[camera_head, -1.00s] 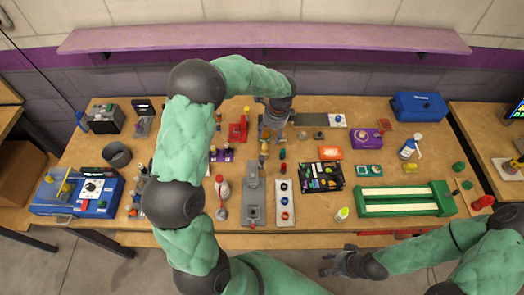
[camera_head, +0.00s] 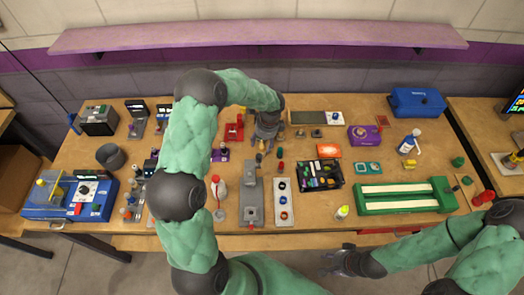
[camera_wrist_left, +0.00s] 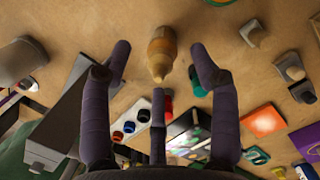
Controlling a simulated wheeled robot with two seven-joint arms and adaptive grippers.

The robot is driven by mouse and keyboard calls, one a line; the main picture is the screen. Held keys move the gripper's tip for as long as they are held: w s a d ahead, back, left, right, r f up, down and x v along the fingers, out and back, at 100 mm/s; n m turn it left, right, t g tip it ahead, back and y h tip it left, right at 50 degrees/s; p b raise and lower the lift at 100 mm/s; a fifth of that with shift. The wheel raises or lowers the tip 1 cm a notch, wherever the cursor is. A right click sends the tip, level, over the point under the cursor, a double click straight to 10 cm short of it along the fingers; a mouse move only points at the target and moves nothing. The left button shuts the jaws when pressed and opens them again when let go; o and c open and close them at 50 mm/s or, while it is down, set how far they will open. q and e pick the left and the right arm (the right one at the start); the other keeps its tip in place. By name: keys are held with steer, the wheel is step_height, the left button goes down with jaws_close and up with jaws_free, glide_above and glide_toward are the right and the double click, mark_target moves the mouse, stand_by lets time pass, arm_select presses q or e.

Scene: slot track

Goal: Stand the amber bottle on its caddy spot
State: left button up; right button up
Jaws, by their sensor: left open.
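The amber bottle (camera_wrist_left: 161,52) stands between the spread fingers of my left gripper (camera_wrist_left: 160,62) in the left wrist view, with bare bench around it and no finger visibly touching it. In the head view my left gripper (camera_head: 264,146) points down over the middle of the bench, and the bottle (camera_head: 259,158) shows small at its fingertips, partly hidden. My right gripper (camera_head: 326,263) is empty, with its fingers apart, in front of the bench edge. A small purple holder (camera_head: 220,155) with small items is left of the bottle; I cannot tell whether it is the caddy.
A grey vise-like fixture (camera_head: 252,203) and a pale strip with coloured rings (camera_head: 284,203) lie in front of the bottle. A black tray of parts (camera_head: 320,175) and a green-framed block (camera_head: 405,196) are to the right. A red part (camera_head: 234,131) lies behind left.

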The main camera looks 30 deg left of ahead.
arm_select(q)
steer(key=shift+a+f, duration=0.25)
steer(key=shift+f, duration=0.95)
steer(key=shift+c, duration=0.3)
jaws_close()
steer(key=shift+r, duration=0.1)
